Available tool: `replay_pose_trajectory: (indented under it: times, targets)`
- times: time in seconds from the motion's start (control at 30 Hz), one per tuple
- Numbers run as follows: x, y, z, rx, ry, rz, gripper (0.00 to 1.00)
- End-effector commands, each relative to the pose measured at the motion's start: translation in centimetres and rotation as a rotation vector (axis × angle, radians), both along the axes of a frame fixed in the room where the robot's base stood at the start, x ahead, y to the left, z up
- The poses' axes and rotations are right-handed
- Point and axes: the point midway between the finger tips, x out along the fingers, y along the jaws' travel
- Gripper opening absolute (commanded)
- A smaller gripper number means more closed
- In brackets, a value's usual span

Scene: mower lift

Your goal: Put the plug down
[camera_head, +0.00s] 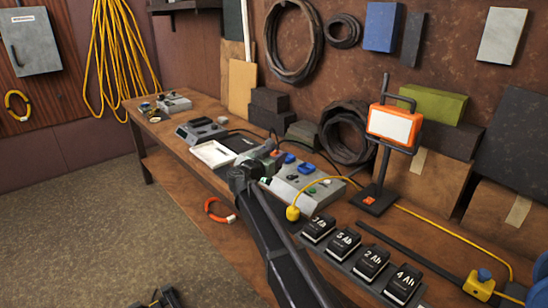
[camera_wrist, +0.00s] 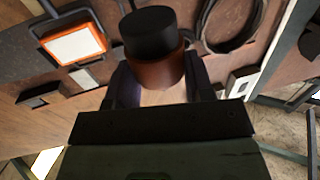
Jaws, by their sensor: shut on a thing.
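In the wrist view my gripper (camera_wrist: 152,92) is shut on a round plug (camera_wrist: 155,68), which has a reddish-brown body and a black end pointing away from the palm. In the head view my gripper (camera_head: 266,162) is over the bench by a grey box, and the held plug is small and mostly hidden there; a small orange-red patch shows at the fingers. I cannot tell whether the plug touches anything. A separate yellow plug (camera_head: 292,213) on a yellow cable is at the front of the grey box (camera_head: 312,185).
The bench (camera_head: 190,215) carries a white tray (camera_head: 213,154), a row of black batteries (camera_head: 343,243) and an orange work lamp (camera_head: 394,126) on a stand. An orange-red ring (camera_head: 219,211) lies at the front left of my arm. Coils and boxes line the wall behind.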

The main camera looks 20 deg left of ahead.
Motion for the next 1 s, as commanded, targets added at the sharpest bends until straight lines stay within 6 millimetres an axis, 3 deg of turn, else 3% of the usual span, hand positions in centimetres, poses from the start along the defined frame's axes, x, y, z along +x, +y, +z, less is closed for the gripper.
replay_pose_trajectory:
  times: [0.03, 0.1, 0.43, 0.53, 0.67, 0.9, 1.0]
  targets:
    - [0.0, 0.0, 1.6, 0.000, 0.000, 0.000, 0.23]
    - [0.0, 0.0, 1.9, 0.000, 0.000, 0.000, 0.23]
    - [0.0, 0.0, 1.6, 0.000, 0.000, 0.000, 0.23]
    - [0.0, 0.0, 0.7, 0.000, 0.000, 0.000, 0.23]
    - [0.0, 0.0, -2.7, 0.000, 0.000, 0.000, 0.23]
    - [0.0, 0.0, -11.1, 0.000, 0.000, 0.000, 0.23]
    - [0.0, 0.0, -13.8, 0.000, 0.000, 0.000, 0.23]
